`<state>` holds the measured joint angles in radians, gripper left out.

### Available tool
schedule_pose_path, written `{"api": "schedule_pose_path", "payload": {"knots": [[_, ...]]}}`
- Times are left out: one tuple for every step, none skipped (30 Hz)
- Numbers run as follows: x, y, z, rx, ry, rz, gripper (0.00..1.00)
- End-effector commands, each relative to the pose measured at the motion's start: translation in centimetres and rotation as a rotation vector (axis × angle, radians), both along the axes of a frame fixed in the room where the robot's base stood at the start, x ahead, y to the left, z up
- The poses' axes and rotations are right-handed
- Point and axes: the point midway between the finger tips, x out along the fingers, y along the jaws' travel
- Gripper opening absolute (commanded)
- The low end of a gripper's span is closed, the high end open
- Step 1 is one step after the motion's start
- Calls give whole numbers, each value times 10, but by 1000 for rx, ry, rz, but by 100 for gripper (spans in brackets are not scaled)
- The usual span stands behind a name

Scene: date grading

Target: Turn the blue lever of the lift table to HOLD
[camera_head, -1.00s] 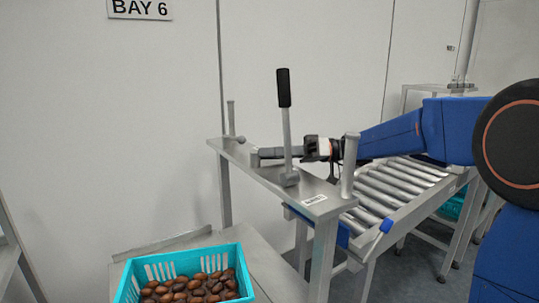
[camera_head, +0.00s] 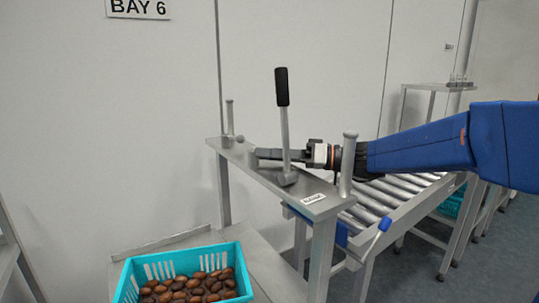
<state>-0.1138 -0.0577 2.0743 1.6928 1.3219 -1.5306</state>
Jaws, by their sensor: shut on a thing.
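A lever with a black grip (camera_head: 282,87) and a bare steel shaft stands nearly upright on the narrow steel top (camera_head: 235,155) of a stand. My gripper (camera_head: 268,154) reaches in from the right at the height of the lower shaft. It is shut on this shaft, its dark finger tips showing past it on the left. A small lever with a blue tip (camera_head: 385,224) sticks out low at the near side of the roller table, right of the stand and apart from my gripper. A small label (camera_head: 313,198) lies on the stand's near end, too small to read.
Two steel posts rise from the stand, one at the far end (camera_head: 230,118) and one at the near end (camera_head: 348,165), close to my wrist. A turquoise crate (camera_head: 243,262) of dates sits on the lower table. Rollers (camera_head: 388,196) run beneath my arm.

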Motion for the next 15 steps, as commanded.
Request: {"api": "schedule_pose_path", "payload": {"knots": [[-5, 3, 0, -1, 1, 5, 1], [-5, 3, -1, -1, 1, 0, 1], [-5, 3, -1, -1, 1, -2, 1], [-5, 3, -1, 0, 1, -3, 1], [-5, 3, -1, -1, 2, -4, 1], [-5, 3, -1, -1, 2, -4, 1], [-5, 3, -1, 0, 2, -3, 1], [-5, 3, -1, 0, 2, -3, 1], [-5, 3, -1, 0, 1, -3, 1], [-5, 3, -1, 0, 1, -3, 1], [-5, 3, -1, 0, 1, -3, 1], [-5, 3, -1, 0, 1, -3, 28], [-5, 3, -1, -1, 1, -4, 36], [-5, 3, -1, -1, 1, -4, 38], [-4, 3, -1, -1, 1, -5, 38]]}}
